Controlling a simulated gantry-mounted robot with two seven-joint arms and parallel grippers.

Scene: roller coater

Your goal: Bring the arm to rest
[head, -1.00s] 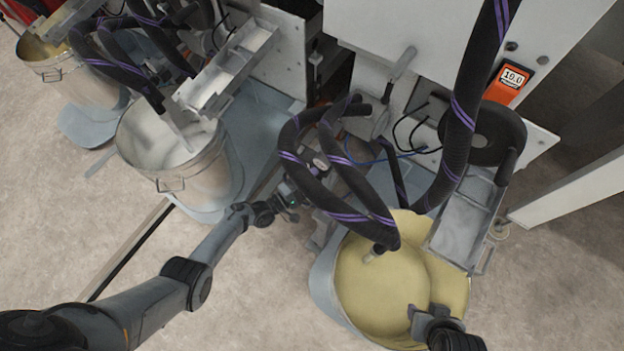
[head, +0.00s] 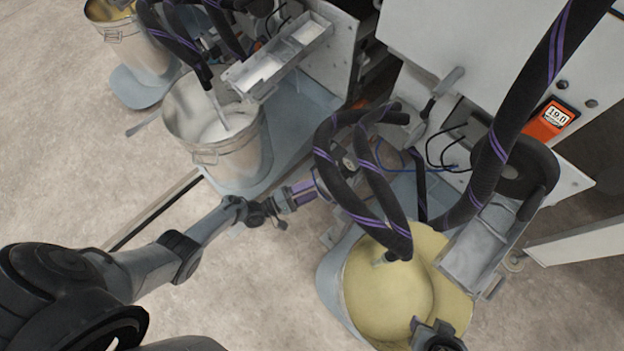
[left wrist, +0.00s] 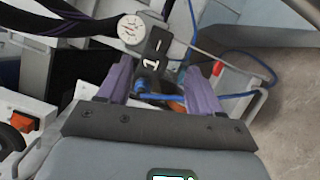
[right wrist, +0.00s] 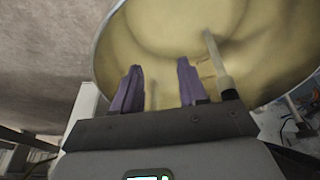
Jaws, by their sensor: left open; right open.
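My left arm (head: 150,268) reaches in from the left in the head view. Its gripper (head: 308,191) is open, with purple fingers beside the looped black hoses. In the left wrist view the left gripper (left wrist: 163,80) has its fingers spread on either side of a black fitting marked 1 (left wrist: 153,58) with a gauge (left wrist: 131,30); I cannot tell whether they touch it. My right gripper (head: 437,335) is at the bottom edge of the head view, over the bucket of yellow liquid (head: 385,295). In the right wrist view the right gripper (right wrist: 158,80) is open and empty, in front of that bucket.
Black hoses with purple stripes (head: 500,140) hang over the yellow bucket. A metal trough (head: 475,245) stands beside it. A bucket of white liquid (head: 225,135) stands behind the left arm. An orange display (head: 550,118) is on the machine. The floor at left (head: 60,170) is clear.

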